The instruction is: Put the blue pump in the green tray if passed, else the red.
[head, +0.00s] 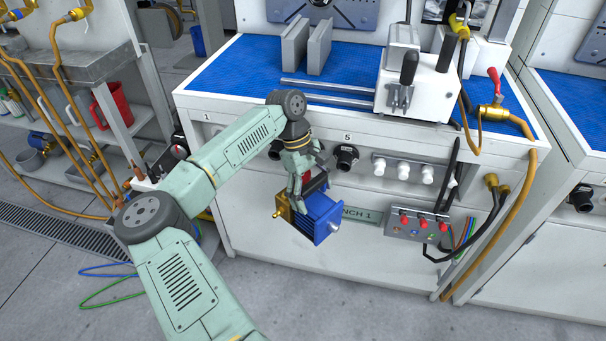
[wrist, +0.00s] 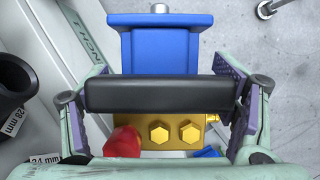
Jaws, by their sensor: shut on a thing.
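The blue pump (head: 323,216) hangs in front of the bench's front panel, held off the floor. It has a blue body (wrist: 160,48), a brass block with hex bolts (wrist: 170,130) and a black bar handle across the top. My gripper (head: 304,182) is above it, shut on the black handle. In the wrist view the gripper's pads (wrist: 168,95) stand at the two ends of the handle. A red part (wrist: 123,142) and a small blue part show on or beside the brass block, partly hidden. No green or red tray is recognisable in either view.
The bench (head: 270,124) has a blue mat, grey plates, two rails and a white clamp unit (head: 420,85) on top. A control box with red buttons (head: 418,224) and hoses sit right of the pump. A shelf with a red jug (head: 112,104) stands left.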

